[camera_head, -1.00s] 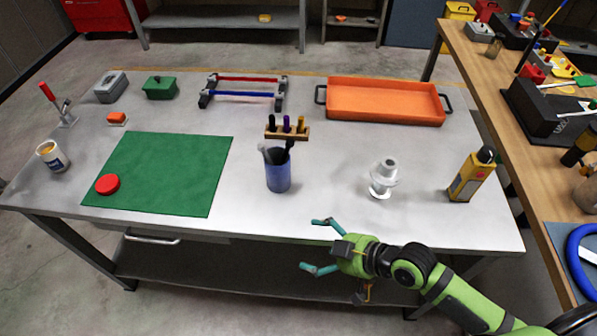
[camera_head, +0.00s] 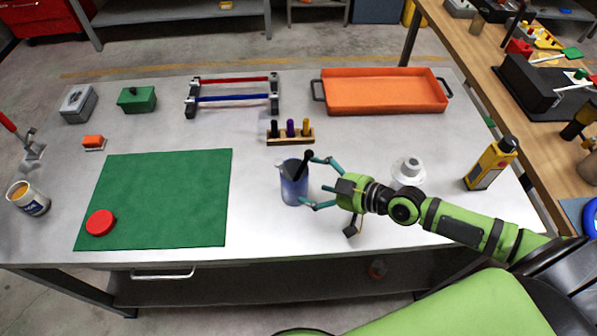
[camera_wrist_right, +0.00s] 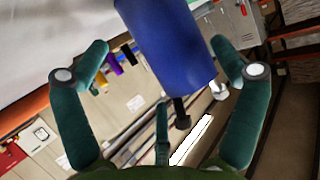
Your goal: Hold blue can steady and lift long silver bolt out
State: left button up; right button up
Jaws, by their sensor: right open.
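The blue can (camera_head: 293,188) stands upright on the metal table. A dark-handled tool (camera_head: 304,163) and a paler grey end stick out of its top; I cannot tell whether either is the long silver bolt. My right gripper (camera_head: 313,182) is open, its teal fingertips reaching to the can's right side from the right. In the right wrist view, the can (camera_wrist_right: 172,42) lies between the spread fingers, with a dark knob (camera_wrist_right: 182,118) jutting from its rim. The fingers do not visibly clamp it. My left gripper is not in view.
A wooden rack (camera_head: 290,138) with three coloured pegs stands just behind the can. A white spool-like part (camera_head: 408,172) is close behind my right wrist, and a yellow bottle (camera_head: 490,165) is at the right. A green mat (camera_head: 165,200) lies left; the table between it and the can is clear.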

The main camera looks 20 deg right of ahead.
aim_at(296, 179)
jog(key=shift+w+a, duration=0.15)
jog(key=shift+w, duration=0.1)
jog(key=x, duration=0.2)
jog(key=shift+w+a+f+p, duration=0.15)
jog(key=shift+a+p, duration=0.05)
jog(key=shift+p, duration=0.15)
jog(key=shift+x, duration=1.15)
jog(key=shift+w+a+f, duration=0.15)
jog(key=shift+w+f, duration=0.05)
jog(key=shift+w, duration=0.05)
jog(key=shift+a, duration=0.1)
jog(key=c, duration=0.8)
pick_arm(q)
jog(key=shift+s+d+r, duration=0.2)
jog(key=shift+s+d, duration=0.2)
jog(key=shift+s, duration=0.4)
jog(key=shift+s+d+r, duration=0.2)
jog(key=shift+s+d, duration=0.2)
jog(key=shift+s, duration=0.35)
pick_arm(e)
jog(key=shift+c, duration=0.2)
